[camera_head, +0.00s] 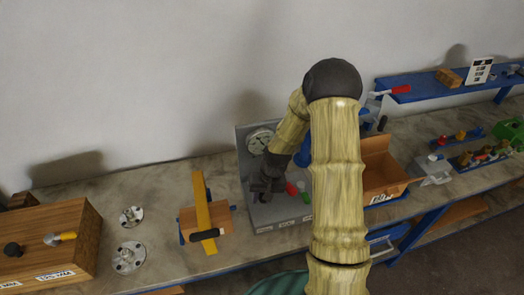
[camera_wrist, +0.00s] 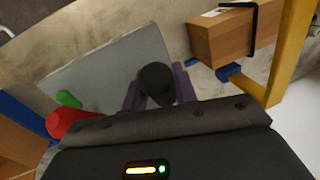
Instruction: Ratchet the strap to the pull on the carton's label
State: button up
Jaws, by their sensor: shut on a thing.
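The brown carton (camera_head: 188,222) stands on the bench with a long flat yellow piece (camera_head: 201,195), perhaps the strap, across it. A black handle (camera_head: 206,235) lies at its front. In the wrist view the carton (camera_wrist: 225,40) is at upper right, with a thin black bar across it, blue pieces beside it and the yellow piece (camera_wrist: 292,55) at the right. A small pale patch shows on its top edge; I cannot read it. My gripper (camera_head: 266,186) is right of the carton, over a grey station. In the wrist view my gripper (camera_wrist: 157,95) is shut on a dark round-topped knob (camera_wrist: 157,80).
The grey station (camera_head: 247,150) carries a dial gauge (camera_head: 259,141), a red button (camera_head: 291,188) and a green one. Left are round metal flanges (camera_head: 129,257) and a wooden box (camera_head: 55,245). Right are an orange-brown bin (camera_head: 384,178) and a blue shelf (camera_head: 425,90).

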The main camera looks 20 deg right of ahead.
jog(key=shift+w+d+r, duration=0.1)
jog(key=shift+w+r, duration=0.2)
jog(key=shift+w, duration=0.05)
dwell(0.4)
jog(key=o, duration=1)
jog(key=shift+c, duration=0.2)
jog(key=shift+o, duration=0.4)
jog(key=shift+s+f, duration=0.1)
jog(key=shift+s, duration=0.15)
jog(key=shift+p+v, duration=2.1)
jog(key=shift+v, duration=0.85)
jog(key=shift+s, duration=0.15)
jog(key=b+v, duration=0.5)
jog(key=v, duration=1.2)
